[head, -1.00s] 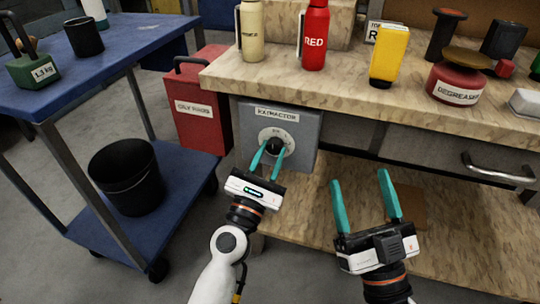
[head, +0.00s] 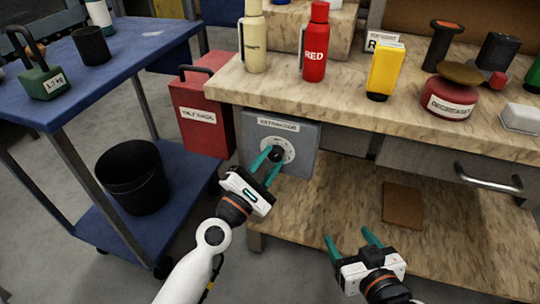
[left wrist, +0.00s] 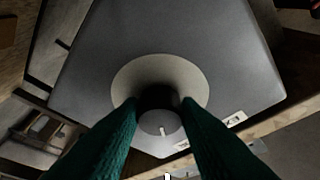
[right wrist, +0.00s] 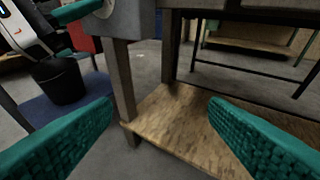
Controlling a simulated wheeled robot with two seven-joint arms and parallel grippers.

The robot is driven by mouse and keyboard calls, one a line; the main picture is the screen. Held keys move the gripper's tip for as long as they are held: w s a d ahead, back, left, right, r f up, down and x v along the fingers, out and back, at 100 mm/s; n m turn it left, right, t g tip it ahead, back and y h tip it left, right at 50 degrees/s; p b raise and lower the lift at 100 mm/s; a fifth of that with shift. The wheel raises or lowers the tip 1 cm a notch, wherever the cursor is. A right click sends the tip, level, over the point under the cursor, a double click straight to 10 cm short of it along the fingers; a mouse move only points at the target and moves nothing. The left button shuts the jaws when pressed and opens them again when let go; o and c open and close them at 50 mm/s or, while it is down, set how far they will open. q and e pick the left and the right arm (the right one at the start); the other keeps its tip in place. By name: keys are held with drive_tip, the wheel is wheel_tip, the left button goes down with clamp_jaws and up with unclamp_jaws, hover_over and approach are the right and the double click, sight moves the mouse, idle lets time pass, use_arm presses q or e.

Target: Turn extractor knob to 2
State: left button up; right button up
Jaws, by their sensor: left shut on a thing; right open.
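The extractor box (head: 303,136) is a grey panel under the workbench top, with a label reading "EXTRACTOR". A black knob (head: 276,153) sits at the centre of its pale round dial (head: 291,147). My left gripper (head: 268,162) is shut on the knob, one finger on each side. In the left wrist view, the knob (left wrist: 160,122) shows between the fingertips with a light pointer mark on its face. The dial numbers cannot be read. My right gripper (head: 349,238) is open and empty, low in front of the bench's lower shelf.
A red bin (head: 205,115) stands left of the box. A blue cart (head: 120,70) with a black bucket (head: 133,176) is further left. Bottles, including a red one (head: 315,45), stand on the bench top (head: 330,92). The lower shelf (head: 440,215) holds a brown board (head: 402,204).

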use_arm(q)
drive_tip(key=m+p, duration=0.1)
drive_tip(key=m+g+p, duration=0.1)
drive_tip(key=shift+r+m, duration=0.25)
drive_tip(key=shift+m, duration=0.15)
drive_tip(key=shift+a+m+g+p, duration=0.1)
drive_tip(key=shift+m+g+p, duration=0.3)
drive_tip(key=shift+m+p, duration=0.55)
drive_tip(key=shift+r+m+g+p, duration=0.1)
drive_tip(key=shift+m+g+p, duration=0.2)
drive_tip(key=shift+m+p, duration=0.55)
use_arm(e)
drive_tip(key=s+d+f+g+h, duration=0.1)
drive_tip(key=s+d+f+g, duration=0.15)
drive_tip(key=s+g, duration=0.35)
drive_tip(key=s+d+f+g+h, duration=0.2)
drive_tip(key=s+f+g, duration=0.15)
drive_tip(key=s, duration=0.35)
use_arm(q)
drive_tip(key=shift+r+m+g+p, duration=0.1)
drive_tip(key=shift+m+g+p, duration=0.3)
drive_tip(key=shift+m+p, duration=0.65)
drive_tip(key=shift+m+g+p, duration=0.3)
drive_tip(key=shift+m+p, duration=0.35)
drive_tip(key=shift+p, duration=0.5)
use_arm(e)
wheel_tip(320, 180, down, 17)
drive_tip(key=g, duration=0.1)
use_arm(q)
drive_tip(key=o, duration=1)
